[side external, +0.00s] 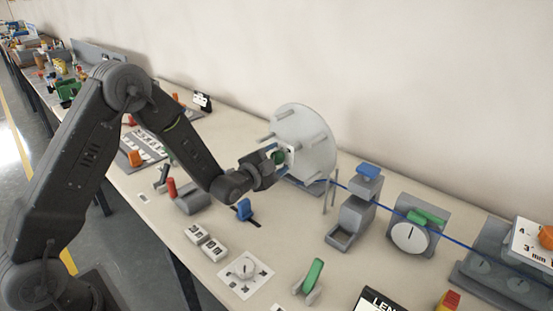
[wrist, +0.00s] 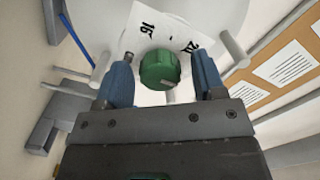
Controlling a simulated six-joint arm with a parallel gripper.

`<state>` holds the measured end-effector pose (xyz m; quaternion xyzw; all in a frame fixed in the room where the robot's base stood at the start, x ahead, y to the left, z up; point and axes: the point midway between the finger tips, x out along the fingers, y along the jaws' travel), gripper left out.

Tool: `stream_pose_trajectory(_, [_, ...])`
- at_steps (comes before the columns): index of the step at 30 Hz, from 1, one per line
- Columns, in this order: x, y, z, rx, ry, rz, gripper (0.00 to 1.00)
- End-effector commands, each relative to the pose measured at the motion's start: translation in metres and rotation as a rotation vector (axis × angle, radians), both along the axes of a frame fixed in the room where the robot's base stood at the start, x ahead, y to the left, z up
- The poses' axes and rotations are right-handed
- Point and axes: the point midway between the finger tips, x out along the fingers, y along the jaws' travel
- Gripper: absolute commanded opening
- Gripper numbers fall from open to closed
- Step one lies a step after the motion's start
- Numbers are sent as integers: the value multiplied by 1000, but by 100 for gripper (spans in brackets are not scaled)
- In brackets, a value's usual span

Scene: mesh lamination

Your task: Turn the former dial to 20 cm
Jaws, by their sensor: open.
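The former is a large pale grey disc (side external: 315,140) with pegs, standing upright near the wall. Its dial is a round green knob (side external: 278,157) on a white scale plate. In the wrist view the green knob (wrist: 160,70) sits between my two blue fingers, with a gap visible on each side. The plate (wrist: 147,37) shows "15" at upper left and what looks like "20" at upper right. Which mark the knob points to, I cannot tell. My gripper (side external: 268,164) is open and faces the dial; it also shows in the wrist view (wrist: 165,66).
A blue wire (side external: 440,239) runs right from the disc past a blue-topped grey stand (side external: 355,212) and a white round dial (side external: 410,237).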

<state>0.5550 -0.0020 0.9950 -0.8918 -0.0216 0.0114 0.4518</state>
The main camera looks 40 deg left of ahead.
Motion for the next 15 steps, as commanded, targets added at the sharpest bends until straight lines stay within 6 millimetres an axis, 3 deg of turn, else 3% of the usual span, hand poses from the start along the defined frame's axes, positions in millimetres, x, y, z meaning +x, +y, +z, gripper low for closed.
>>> stream_pose_trajectory(11, [7,0,0,-1,-1,-1,63])
stream_pose_trajectory(15, [6,0,0,-1,0,0,52])
